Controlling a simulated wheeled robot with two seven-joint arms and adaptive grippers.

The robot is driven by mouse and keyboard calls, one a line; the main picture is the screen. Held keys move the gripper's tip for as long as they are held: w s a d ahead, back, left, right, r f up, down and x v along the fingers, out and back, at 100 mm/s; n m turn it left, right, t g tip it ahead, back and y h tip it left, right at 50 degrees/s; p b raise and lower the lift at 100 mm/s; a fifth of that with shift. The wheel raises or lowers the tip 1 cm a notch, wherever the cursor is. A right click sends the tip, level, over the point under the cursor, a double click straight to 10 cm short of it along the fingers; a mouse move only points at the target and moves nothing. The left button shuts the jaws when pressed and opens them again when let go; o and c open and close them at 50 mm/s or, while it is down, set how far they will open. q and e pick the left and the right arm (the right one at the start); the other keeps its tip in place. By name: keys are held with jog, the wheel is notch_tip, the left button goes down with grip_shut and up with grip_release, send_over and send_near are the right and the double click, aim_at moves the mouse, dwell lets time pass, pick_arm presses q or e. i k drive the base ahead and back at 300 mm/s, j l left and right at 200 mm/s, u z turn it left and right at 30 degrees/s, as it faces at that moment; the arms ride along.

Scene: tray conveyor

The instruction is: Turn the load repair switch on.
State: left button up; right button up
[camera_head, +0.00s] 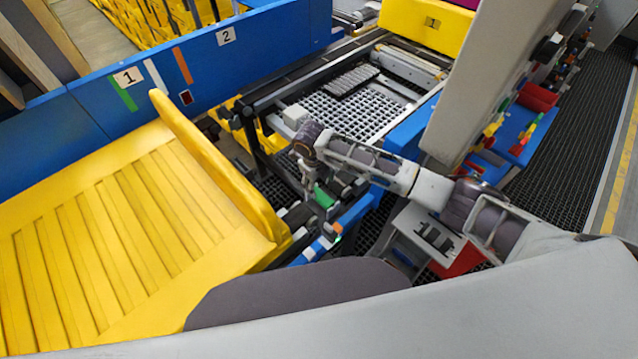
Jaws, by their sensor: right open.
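My right arm reaches in from the right. Its gripper (318,205) hangs down beside the blue side rail (352,212) of the conveyor, open, with its fingers small and partly lost against the rollers. A small green part (323,196) and a small orange-and-green part (336,229) show close to the fingers. I cannot tell which of these, if any, is the load repair switch, or whether the fingers touch anything. No switch label is readable. My left gripper is not in view.
A yellow ribbed chute (110,235) with a raised edge fills the left. A blue wall (215,68) marked 1 and 2 stands behind it. A conveyor with a grey grid bed (345,115) lies beyond my wrist. A grey panel (490,80) stands at upper right.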

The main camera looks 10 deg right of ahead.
aim_at(460, 170)
jog(key=k+l, duration=1.65)
